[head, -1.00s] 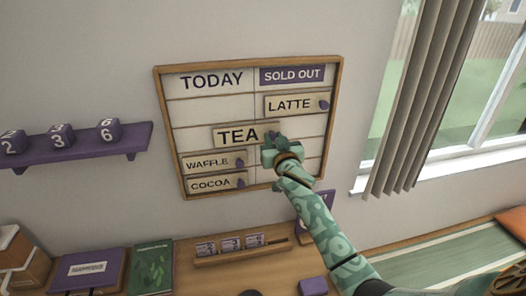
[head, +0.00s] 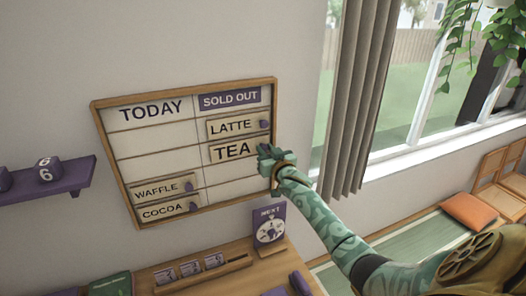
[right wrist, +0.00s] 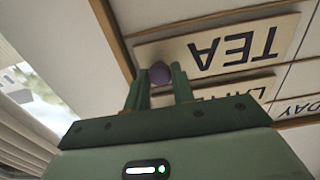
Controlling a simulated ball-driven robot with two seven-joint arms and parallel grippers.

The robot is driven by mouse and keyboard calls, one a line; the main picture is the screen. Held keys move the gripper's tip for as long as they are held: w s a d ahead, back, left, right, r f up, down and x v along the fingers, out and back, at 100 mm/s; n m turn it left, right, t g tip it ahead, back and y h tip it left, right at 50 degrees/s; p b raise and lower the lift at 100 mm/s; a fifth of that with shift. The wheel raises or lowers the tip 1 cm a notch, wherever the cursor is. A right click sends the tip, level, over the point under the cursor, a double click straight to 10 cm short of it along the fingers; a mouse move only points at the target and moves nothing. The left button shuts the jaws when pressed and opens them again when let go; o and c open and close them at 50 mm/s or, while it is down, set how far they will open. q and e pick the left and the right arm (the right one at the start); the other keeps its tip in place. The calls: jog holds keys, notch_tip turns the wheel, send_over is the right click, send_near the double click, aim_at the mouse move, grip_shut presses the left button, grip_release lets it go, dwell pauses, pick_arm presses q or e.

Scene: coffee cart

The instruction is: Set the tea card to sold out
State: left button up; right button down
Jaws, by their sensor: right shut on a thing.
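The menu board (head: 160,170) hangs on the wall with a TODAY column at left and a SOLD OUT column (head: 229,98) at right. The TEA card (head: 232,150) is in the SOLD OUT column, just below the LATTE card (head: 232,127). My right gripper (head: 268,155) is at the card's right end. In the right wrist view, its fingers (right wrist: 160,92) are shut on the card's purple knob (right wrist: 160,73), and the TEA card (right wrist: 220,50) appears upside down. Whether the card touches the board is hard to tell. My left gripper is not in view.
WAFFLE (head: 166,189) and COCOA (head: 168,210) cards sit low in the TODAY column. A purple shelf (head: 60,184) is at left. A purple NEXT dial sign (head: 269,230) stands on the counter below the board. A curtain (head: 352,100) hangs right of the board.

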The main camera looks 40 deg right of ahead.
jog(key=c, duration=1.4)
grip_release()
jog(key=shift+d, duration=0.2)
jog(key=shift+o, duration=1.2)
jog(key=shift+d, duration=0.1)
jog(key=shift+d+f, duration=0.1)
jog(key=shift+s+a, duration=0.2)
jog(key=shift+a, duration=0.05)
jog(key=b+v, duration=0.1)
jog(key=v, duration=1.4)
jog(key=shift+s, duration=0.4)
jog(key=shift+f, duration=0.15)
